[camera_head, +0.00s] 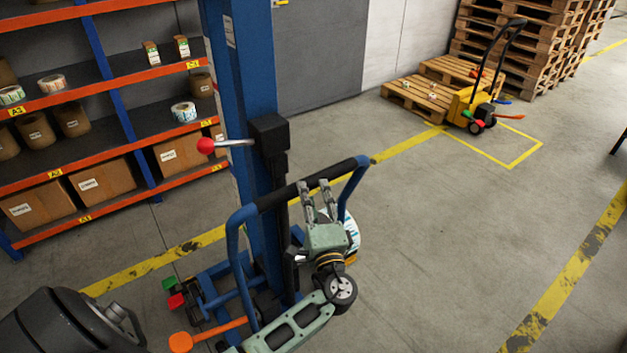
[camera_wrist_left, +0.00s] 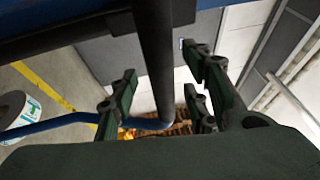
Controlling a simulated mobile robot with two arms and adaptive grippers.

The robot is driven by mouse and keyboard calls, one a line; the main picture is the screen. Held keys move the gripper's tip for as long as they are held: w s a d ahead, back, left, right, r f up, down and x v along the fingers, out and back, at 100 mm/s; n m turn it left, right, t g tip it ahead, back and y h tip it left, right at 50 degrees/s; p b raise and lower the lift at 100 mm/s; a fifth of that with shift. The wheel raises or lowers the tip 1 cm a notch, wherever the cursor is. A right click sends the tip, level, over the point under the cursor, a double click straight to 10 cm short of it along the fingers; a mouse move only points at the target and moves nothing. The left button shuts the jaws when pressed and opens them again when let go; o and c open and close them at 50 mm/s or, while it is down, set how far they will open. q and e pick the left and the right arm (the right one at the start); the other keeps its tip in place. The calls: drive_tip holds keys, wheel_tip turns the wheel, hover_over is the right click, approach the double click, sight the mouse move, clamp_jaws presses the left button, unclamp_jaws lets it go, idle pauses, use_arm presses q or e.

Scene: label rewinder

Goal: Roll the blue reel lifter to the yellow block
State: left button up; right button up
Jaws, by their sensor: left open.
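The blue reel lifter (camera_head: 245,90) stands upright in the middle of the head view. Its curved push handle (camera_head: 275,199) has a black grip, and a white printed reel (camera_head: 351,232) shows behind my gripper. My left gripper (camera_head: 315,186) is at the right part of this handle, its fingers apart. In the left wrist view the black handle bar (camera_wrist_left: 155,60) passes between the open fingers of the gripper (camera_wrist_left: 163,95); I cannot tell whether they touch it. I cannot make out a separate yellow block. My right gripper is not in view.
An orange-and-blue shelf (camera_head: 110,95) with boxes and rolls stands at left. A yellow pallet truck (camera_head: 466,104) stands by a low pallet (camera_head: 418,98) and stacked pallets (camera_head: 530,35), near a yellow floor outline (camera_head: 511,165).

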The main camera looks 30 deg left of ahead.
sight(311, 188)
use_arm(q)
drive_tip(key=p+x, duration=0.1)
drive_tip(key=x, duration=0.3)
drive_tip(key=shift+d+r, duration=0.1)
drive_tip(key=shift+d, duration=0.05)
drive_tip(key=shift+w+a, duration=0.35)
drive_tip(key=shift+a, duration=0.05)
clamp_jaws()
